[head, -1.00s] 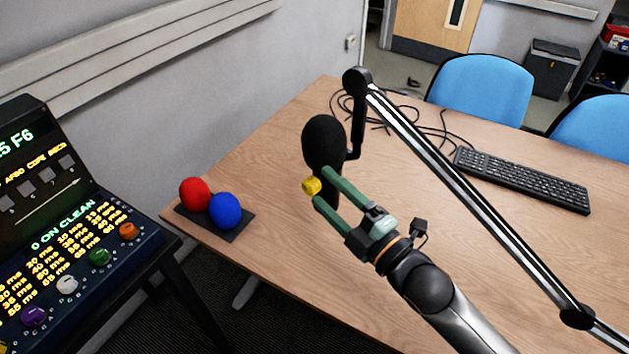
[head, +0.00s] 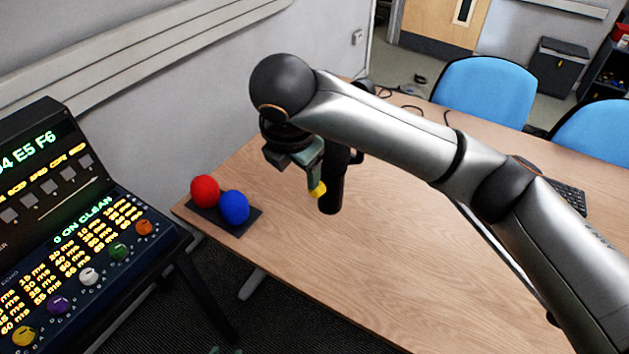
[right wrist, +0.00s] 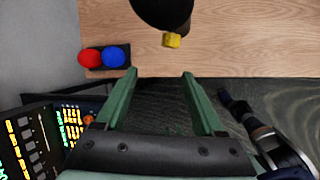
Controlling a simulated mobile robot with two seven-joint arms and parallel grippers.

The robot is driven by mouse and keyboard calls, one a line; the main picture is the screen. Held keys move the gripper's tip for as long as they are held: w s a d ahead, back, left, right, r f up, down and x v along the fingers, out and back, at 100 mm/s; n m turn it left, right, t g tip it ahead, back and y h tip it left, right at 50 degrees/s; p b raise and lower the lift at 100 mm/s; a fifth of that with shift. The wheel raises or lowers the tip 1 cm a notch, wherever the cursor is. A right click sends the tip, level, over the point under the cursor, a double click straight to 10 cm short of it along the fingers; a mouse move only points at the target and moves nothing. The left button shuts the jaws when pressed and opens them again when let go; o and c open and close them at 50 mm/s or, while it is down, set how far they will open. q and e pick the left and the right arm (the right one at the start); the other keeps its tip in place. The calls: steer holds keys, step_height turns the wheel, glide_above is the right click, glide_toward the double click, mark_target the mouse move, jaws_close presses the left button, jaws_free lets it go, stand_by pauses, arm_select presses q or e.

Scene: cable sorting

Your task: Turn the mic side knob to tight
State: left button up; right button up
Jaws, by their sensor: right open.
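The black microphone (head: 331,190) hangs over the table, its upper part hidden behind my right arm in the head view. Its yellow side knob (head: 318,189) sticks out on the left side. In the right wrist view the microphone (right wrist: 165,10) and the knob (right wrist: 172,40) are beyond the fingertips. My right gripper (head: 308,170), with green fingers, comes from above beside the knob. In the right wrist view this gripper (right wrist: 158,75) is open with nothing between its fingers. A dark arm end, likely my left gripper (right wrist: 228,100), shows at lower right; its jaws are unclear.
Red (head: 205,190) and blue (head: 234,207) balls sit on a dark base at the table's left edge. A lit console (head: 75,240) stands at left. A keyboard (head: 572,198) lies at right, partly behind my arm. The table's (head: 375,275) front is clear.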

steer(key=shift+h, duration=0.6)
steer(key=x, duration=0.3)
steer(key=d+x, duration=0.1)
steer(key=x, duration=0.7)
steer(key=shift+d, duration=0.25)
jaws_close()
